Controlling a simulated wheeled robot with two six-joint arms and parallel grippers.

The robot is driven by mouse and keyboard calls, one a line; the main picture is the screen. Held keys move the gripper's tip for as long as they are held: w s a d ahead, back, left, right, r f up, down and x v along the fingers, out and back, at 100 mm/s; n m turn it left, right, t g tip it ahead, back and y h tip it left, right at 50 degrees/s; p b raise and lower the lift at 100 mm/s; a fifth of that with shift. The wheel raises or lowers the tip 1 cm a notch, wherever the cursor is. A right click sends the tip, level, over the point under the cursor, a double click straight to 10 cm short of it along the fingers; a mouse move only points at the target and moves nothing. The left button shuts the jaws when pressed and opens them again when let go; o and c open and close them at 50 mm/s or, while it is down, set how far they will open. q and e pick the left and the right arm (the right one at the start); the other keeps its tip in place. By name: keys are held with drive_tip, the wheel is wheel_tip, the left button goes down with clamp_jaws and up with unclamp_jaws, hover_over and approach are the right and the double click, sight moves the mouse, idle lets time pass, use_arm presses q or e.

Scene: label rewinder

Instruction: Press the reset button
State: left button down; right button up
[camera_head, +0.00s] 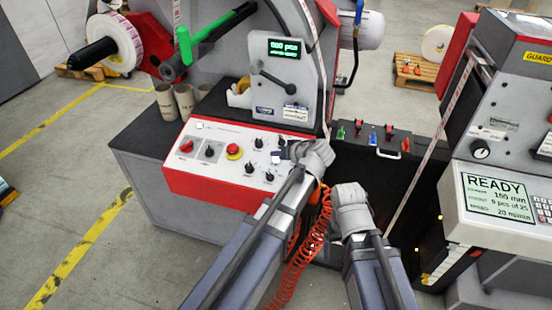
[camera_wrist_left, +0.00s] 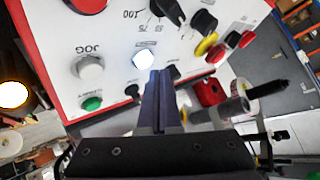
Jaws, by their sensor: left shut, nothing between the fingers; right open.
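The reset button appears to be the small lit white-blue button (camera_wrist_left: 143,58) on the machine's control panel; its label is too blurred to read for sure. My left gripper (camera_wrist_left: 164,74) is shut and empty. In the left wrist view its fingertips are just below and right of the lit button. I cannot tell whether they touch the panel. In the head view the left gripper (camera_head: 281,156) is at the right part of the panel, and its wrist hides some of the controls. My right arm's wrist shows in the head view, but its gripper fingers are hidden.
The white and red control panel (camera_head: 215,176) carries a red emergency button (camera_head: 234,149) and several black knobs. The wrist view shows a grey jog button (camera_wrist_left: 90,67) and a green button (camera_wrist_left: 92,103) nearby. An orange coiled hose (camera_head: 308,245) hangs between my arms.

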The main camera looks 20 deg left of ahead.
use_arm(q)
drive_tip(key=shift+f, duration=0.15)
idle(0.8)
drive_tip(key=shift+w+f+b, duration=0.15)
drive_tip(key=shift+f+b, duration=0.1)
drive_tip(key=shift+b, duration=0.15)
drive_tip(key=shift+f+b, duration=0.4)
idle(0.5)
drive_tip(key=shift+r, duration=0.1)
idle(0.3)
drive_tip(key=shift+r+p, duration=0.75)
drive_tip(key=shift+p, duration=0.1)
drive_tip(key=r+p, duration=0.1)
drive_tip(key=s+r+p, duration=0.1)
drive_tip(key=r+p, duration=0.2)
drive_tip(key=shift+s+r+p, duration=0.35)
drive_tip(key=shift+r+p, duration=0.05)
